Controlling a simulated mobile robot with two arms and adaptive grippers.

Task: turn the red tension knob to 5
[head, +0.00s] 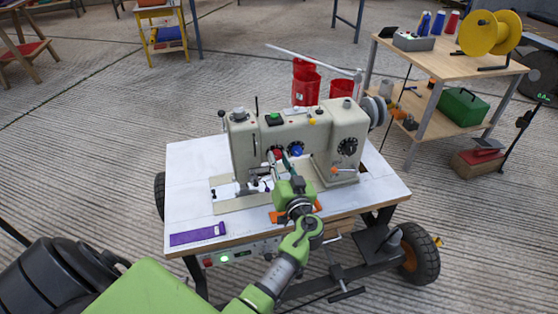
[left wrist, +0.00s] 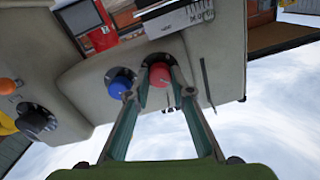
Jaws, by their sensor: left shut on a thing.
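The red tension knob (left wrist: 160,75) sits on the front face of the beige sewing machine (head: 245,150), beside a blue knob (left wrist: 120,86). In the head view the red knob (head: 278,153) is left of the blue knob (head: 297,151). My left gripper (left wrist: 161,82) reaches up to the machine face, its two fingers on either side of the red knob, shut on it. In the head view my left gripper (head: 286,163) partly covers that area. A pale pointer line shows on the knob, but its numbers are not readable. My right gripper is not in view.
A black dial (head: 347,146) is on the right pillar. A wooden shelf table (head: 440,62) is at the back right.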

